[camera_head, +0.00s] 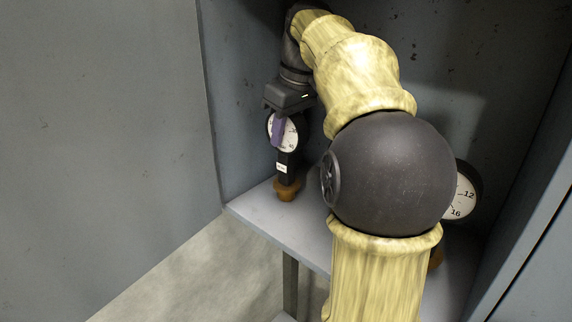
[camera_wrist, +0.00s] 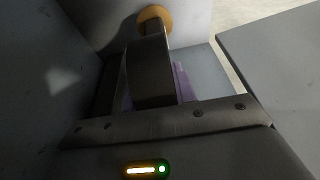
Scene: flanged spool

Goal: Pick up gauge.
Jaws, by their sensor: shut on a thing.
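A gauge (camera_head: 291,137) with a white round dial, a black body and a brown-orange fitting at its lower end is upright at the left of the shelf in the head view. My gripper (camera_head: 278,132) reaches down on it from above and is shut on it, with a purple finger across the dial. In the wrist view the dark gauge body (camera_wrist: 151,75) lies between the purple fingers, its orange end pointing away. I cannot tell whether that end touches the shelf. A second gauge (camera_head: 464,196) is at the right, partly hidden behind my arm.
The grey shelf (camera_head: 254,208) sits in a cabinet with a back wall and side walls close around my arm. The shelf's front edge is open, with pale floor (camera_head: 185,285) below. My arm hides much of the shelf's middle.

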